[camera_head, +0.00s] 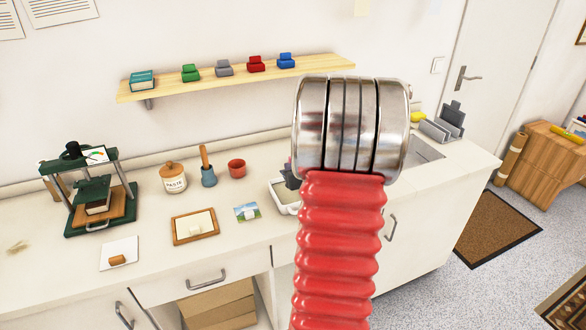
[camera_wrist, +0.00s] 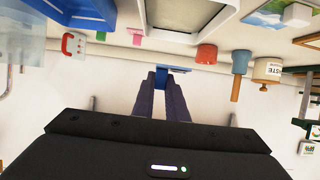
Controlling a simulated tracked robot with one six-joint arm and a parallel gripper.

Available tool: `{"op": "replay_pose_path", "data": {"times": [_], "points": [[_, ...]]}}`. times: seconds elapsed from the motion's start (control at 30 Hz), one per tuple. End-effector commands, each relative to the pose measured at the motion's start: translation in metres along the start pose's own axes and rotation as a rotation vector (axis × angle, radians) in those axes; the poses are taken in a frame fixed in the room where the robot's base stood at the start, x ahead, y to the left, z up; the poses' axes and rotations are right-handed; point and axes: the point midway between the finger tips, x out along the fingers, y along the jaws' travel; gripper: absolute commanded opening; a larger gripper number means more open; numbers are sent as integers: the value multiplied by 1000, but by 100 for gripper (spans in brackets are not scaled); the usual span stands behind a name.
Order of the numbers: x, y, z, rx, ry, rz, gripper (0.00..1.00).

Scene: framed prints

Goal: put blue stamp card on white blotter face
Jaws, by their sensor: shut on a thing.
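My gripper (camera_wrist: 173,76) shows in the wrist view, its dark fingers shut on a small blue piece, which I take to be the blue stamp card (camera_wrist: 174,70). Only part of it shows between and beyond the fingertips. In the head view my arm hides the card and most of the gripper. Two pale surfaces lie on the counter at left in the head view: a wood-framed board (camera_head: 181,234) with a cream piece on it, and a white square (camera_head: 118,247) with a brown block on it. I cannot tell which is the white blotter face.
A paste jar (camera_head: 173,178), a blue pot (camera_head: 208,177), a red cup (camera_head: 236,167) and a picture card (camera_head: 247,212) stand or lie on the counter. A green press (camera_head: 119,217) is at left. A white tray (camera_wrist: 222,17) and a clear bin (camera_wrist: 22,42) show in the wrist view.

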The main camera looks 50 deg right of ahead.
Motion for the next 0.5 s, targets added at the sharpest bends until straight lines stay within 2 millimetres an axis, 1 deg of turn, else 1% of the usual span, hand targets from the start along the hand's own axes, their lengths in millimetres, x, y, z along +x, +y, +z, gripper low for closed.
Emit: {"op": "replay_pose_path", "data": {"times": [0.17,0.27,0.37,0.47,0.5], "points": [[2,-7,-1,-2,1,-7,0],[6,-23,-3,-8,5,-22,0],[11,-48,-7,-17,9,-46,0],[17,-82,-10,-29,15,-77,0],[19,-96,-11,-33,17,-89,0]]}}
